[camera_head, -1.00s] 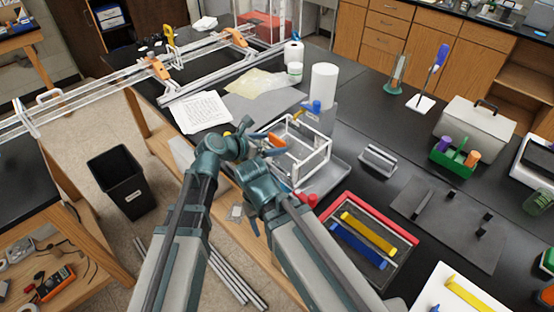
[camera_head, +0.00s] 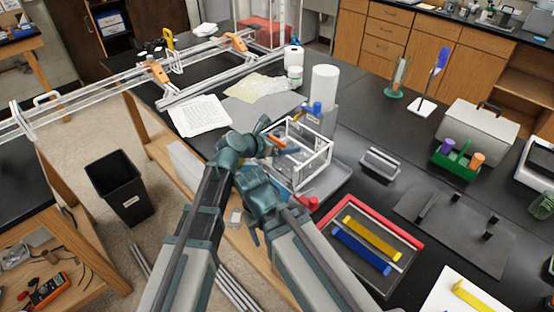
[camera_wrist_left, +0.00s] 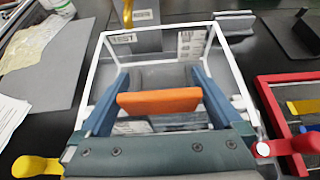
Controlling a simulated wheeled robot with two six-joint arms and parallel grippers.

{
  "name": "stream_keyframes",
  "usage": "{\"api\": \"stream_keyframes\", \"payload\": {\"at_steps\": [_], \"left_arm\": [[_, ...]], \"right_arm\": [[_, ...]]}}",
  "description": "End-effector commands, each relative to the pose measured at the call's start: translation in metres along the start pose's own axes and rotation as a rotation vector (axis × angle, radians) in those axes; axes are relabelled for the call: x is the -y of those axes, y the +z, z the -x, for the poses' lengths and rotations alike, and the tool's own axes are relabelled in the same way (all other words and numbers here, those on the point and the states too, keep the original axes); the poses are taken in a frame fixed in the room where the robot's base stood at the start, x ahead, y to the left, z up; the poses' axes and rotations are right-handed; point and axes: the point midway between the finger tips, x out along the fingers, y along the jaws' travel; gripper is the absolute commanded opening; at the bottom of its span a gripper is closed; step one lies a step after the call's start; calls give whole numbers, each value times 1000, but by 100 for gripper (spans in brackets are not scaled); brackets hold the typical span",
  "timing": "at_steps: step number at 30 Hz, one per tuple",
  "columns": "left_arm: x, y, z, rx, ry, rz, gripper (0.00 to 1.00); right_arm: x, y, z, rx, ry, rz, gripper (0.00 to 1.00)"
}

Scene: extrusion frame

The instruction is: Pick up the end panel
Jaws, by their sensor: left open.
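My left gripper (camera_head: 275,138) is open above the near-left part of a white-edged clear box frame (camera_head: 328,157). In the left wrist view its two blue fingers (camera_wrist_left: 158,100) stand apart on either side of an orange bar (camera_wrist_left: 158,101). I cannot tell whether they touch it. The orange bar also shows in the head view (camera_head: 277,139). I cannot tell for certain which part is the end panel or whether the orange bar belongs to it. My right arm hides most of its gripper; only a dark blue tip (camera_head: 254,237) seems to show.
A red knob (camera_wrist_left: 290,147) and a yellow knob (camera_wrist_left: 38,166) flank the box. A red-rimmed tray (camera_head: 415,243) holds blue and yellow bars. A white cylinder (camera_head: 324,85) stands behind. Papers (camera_head: 200,116) lie left of the box.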

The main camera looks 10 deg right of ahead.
Motion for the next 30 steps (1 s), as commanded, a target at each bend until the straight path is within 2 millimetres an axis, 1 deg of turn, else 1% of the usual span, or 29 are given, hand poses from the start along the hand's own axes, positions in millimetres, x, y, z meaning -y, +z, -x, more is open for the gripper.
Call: {"api": "stream_keyframes", "payload": {"at_steps": [1, 2, 6, 11, 12, 15, 23, 30], "left_arm": [[0, 0, 1, 0, 0, 0, 100], [0, 0, 1, 0, 0, 0, 96], [0, 0, 1, 0, 0, 0, 71], [0, 0, 1, 0, 0, 0, 42], [0, 0, 1, 0, 0, 0, 35], [0, 0, 1, 0, 0, 0, 20], [0, 1, 1, 0, 0, 0, 20], [0, 6, 4, 0, 0, 0, 20]], "right_arm": [[0, 0, 0, 0, 0, 0, 63], [0, 0, 0, 0, 0, 0, 63], [0, 0, 0, 0, 0, 0, 63], [0, 0, 0, 0, 0, 0, 63], [0, 0, 0, 0, 0, 0, 63], [0, 0, 0, 0, 0, 0, 63], [0, 0, 1, 0, 0, 0, 63], [-1, 0, 7, 0, 0, 0, 63]]}}
